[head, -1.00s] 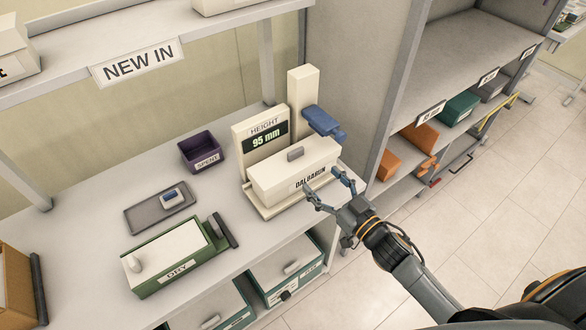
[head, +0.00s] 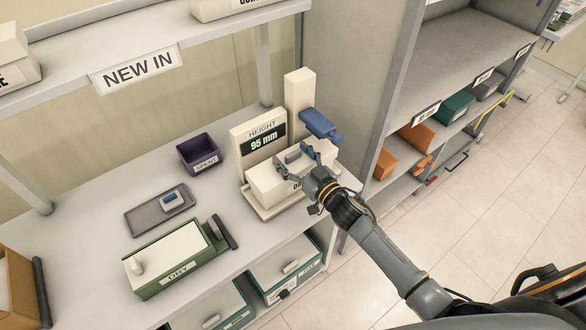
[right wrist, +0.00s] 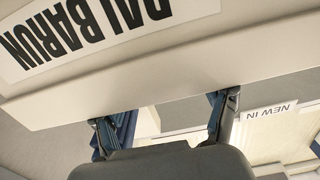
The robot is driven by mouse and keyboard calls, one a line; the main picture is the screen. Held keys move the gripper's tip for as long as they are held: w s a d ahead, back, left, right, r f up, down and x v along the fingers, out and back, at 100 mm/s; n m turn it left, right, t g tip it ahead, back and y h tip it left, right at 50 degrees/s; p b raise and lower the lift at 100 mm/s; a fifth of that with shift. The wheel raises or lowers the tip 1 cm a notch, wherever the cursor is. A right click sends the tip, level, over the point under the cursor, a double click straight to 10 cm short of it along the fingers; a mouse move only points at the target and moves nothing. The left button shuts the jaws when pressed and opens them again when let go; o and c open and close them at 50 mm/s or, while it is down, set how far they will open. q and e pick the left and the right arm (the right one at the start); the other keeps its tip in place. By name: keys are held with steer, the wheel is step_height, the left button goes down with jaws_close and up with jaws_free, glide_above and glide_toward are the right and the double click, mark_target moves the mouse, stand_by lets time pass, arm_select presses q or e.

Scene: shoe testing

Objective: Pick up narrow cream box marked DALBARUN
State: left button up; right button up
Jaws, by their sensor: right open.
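The narrow cream box marked DALBARUN (head: 266,184) sits on the cream height gauge (head: 247,198), with a grey knob (head: 292,155) on its top. The gauge's display reads 95 mm. My right gripper (head: 293,153) is open over the box, its fingers appearing on either side of the knob; I cannot tell whether they touch it. The gripper hides part of the box's label and right end. In the right wrist view the box (right wrist: 170,62) fills the upper part, its label upside down, close to the open fingers (right wrist: 163,122). My left gripper is not in view.
The gauge's blue head (head: 320,125) stands just behind the box's right end. A purple SPENT bin (head: 199,158), a grey tray (head: 143,217) and a green DRY box (head: 170,262) are to the left. The NEW IN shelf (head: 70,92) is above left.

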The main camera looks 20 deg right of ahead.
jaws_close()
steer(key=shift+r, duration=0.15)
